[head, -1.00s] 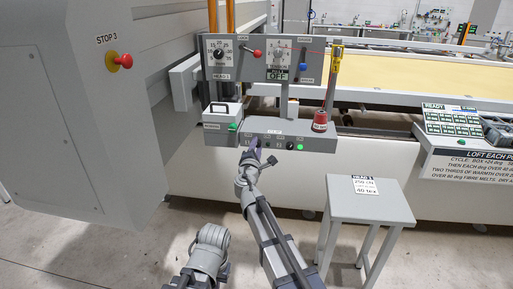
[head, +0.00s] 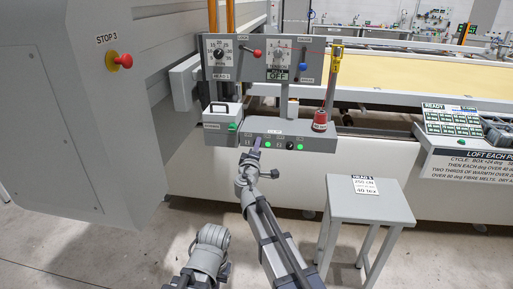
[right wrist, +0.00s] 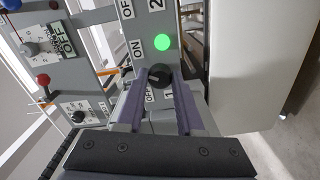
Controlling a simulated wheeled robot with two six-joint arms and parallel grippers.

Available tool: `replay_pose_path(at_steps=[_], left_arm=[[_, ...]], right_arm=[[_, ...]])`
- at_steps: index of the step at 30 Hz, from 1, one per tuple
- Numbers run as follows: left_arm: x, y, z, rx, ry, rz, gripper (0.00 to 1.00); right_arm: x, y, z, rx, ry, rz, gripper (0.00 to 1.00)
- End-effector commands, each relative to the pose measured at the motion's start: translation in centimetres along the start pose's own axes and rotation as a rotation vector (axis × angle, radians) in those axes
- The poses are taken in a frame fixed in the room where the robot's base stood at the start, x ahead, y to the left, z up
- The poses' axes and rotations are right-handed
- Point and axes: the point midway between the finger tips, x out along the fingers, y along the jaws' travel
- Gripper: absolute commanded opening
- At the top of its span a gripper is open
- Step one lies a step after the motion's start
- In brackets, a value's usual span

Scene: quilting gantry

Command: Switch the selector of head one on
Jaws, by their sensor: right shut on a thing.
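The selector of head one (right wrist: 158,75) is a black knob on the grey control box (head: 322,144), beside the labels "1", "ON" and "OFF". My right gripper (right wrist: 160,80) has its two purple fingers on either side of the knob, shut on it. In the head view, the right gripper (head: 256,143) reaches the front of the box and hides most of the knob. The green lamp beside this selector (right wrist: 162,42) is lit; it also shows in the head view (head: 268,144).
A red knob (head: 320,120) stands on the box's right end. Above is a panel (head: 265,58) with dials and red and blue lever knobs. A grey stool (head: 370,205) with a label card stands at right. A red stop button (head: 125,61) is on the left cabinet.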

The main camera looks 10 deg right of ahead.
Motion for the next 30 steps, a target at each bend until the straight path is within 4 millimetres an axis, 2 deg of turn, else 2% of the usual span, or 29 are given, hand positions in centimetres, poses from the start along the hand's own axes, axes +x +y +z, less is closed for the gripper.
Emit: replay_pose_path(at_steps=[16, 17, 24, 30], left_arm=[[0.04, 0.00, 0.00, 0.000, 0.000, 0.000, 0.00], [0.04, 0.00, 0.00, 0.000, 0.000, 0.000, 0.00], [0.02, 0.00, 0.00, 0.000, 0.000, 0.000, 0.00], [0.01, 0.00, 0.00, 0.000, 0.000, 0.000, 0.00]], right_arm=[[-0.09, -0.06, 0.05, 0.026, -0.001, -0.001, 0.00], [-0.09, -0.06, 0.05, 0.026, -0.001, -0.001, 0.38], [-0.05, -0.03, 0.02, 0.023, 0.000, -0.001, 0.65], [-0.03, -0.02, 0.02, 0.022, 0.000, 0.000, 0.66]])
